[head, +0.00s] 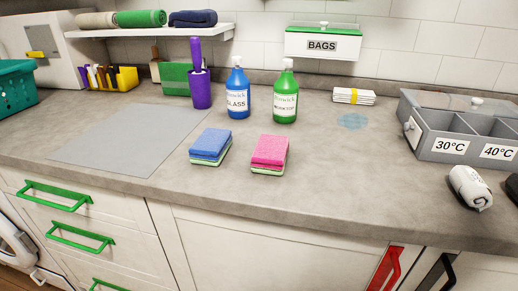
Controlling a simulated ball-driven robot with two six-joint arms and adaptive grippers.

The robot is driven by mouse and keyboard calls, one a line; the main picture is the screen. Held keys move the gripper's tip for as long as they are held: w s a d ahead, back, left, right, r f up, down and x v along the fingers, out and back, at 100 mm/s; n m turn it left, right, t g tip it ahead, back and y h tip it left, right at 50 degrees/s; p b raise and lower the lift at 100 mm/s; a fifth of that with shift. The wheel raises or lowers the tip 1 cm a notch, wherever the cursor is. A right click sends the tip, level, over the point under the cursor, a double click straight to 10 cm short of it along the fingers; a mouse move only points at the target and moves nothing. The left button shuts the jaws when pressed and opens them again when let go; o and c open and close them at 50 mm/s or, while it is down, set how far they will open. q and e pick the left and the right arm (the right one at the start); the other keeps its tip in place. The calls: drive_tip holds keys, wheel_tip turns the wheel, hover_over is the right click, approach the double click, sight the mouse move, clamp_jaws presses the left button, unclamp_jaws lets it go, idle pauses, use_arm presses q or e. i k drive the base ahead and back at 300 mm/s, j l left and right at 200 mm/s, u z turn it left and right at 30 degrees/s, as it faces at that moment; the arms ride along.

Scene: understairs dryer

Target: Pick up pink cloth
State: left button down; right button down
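The pink cloth (270,149) lies folded on the grey counter, on top of a small stack with a pale and a green layer showing under it. It is right of the middle of the head view, in front of the green bottle (286,92). A similar stack with a blue cloth (211,142) on top lies just to its left, with a gap between them. Neither of my grippers is in the head view.
A blue bottle (238,90) and purple holder (201,88) stand behind the stacks. A grey mat (120,140) lies left. A grey sorting box (450,127) stands right, with a white roll (470,187) in front. Counter between pink cloth and box is mostly clear.

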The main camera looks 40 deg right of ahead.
sight(270, 156)
drive_tip(key=z, duration=1.35)
drive_tip(key=l, duration=0.4)
drive_tip(key=i+z, duration=0.05)
